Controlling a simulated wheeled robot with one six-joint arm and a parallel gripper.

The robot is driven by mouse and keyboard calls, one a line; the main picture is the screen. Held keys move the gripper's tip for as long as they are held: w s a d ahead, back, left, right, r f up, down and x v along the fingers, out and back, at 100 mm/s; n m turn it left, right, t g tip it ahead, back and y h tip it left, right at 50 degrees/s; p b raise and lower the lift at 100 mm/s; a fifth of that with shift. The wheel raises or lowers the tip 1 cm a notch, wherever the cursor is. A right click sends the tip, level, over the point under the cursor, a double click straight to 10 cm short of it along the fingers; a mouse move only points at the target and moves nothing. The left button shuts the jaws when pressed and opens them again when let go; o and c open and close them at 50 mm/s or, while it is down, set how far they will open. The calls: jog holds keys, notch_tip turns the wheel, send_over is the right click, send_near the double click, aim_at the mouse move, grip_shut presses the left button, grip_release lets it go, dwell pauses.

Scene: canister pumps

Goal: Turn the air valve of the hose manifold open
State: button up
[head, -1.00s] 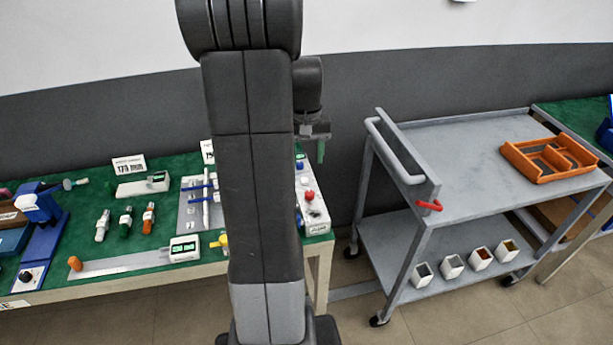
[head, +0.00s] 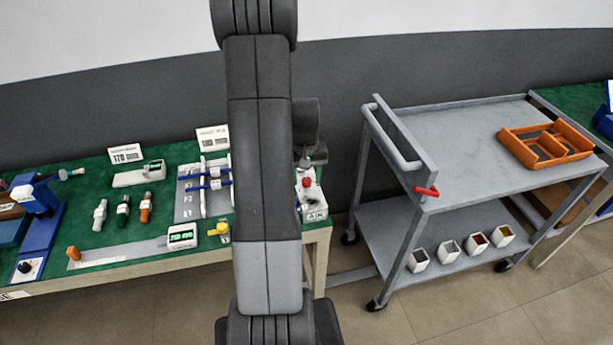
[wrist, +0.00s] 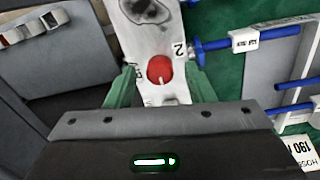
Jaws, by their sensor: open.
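A white box (wrist: 135,40) with a round red knob (wrist: 160,70) shows in the wrist view, with a black "2" beside the knob. My gripper (wrist: 163,82) is open, its green fingers on either side of the box's near end with the knob between them. I cannot tell their height above it or any contact. In the head view the white box (head: 313,212) and red knob (head: 307,182) are at the table's right end, partly behind my arm. A blue fitting (wrist: 215,45) with a white tag joins the box's side. No label readable here names the air valve.
A grey plate (head: 188,207) with blue rods and white tags lies left of the box. A yellow piece (head: 217,229), a small display (head: 183,235) and several tubes stand on the green table. A grey cart (head: 450,150) with an orange tray (head: 545,146) stands right, across a floor gap.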

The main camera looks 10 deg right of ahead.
jog(key=shift+f, duration=0.3)
jog(key=c, duration=1)
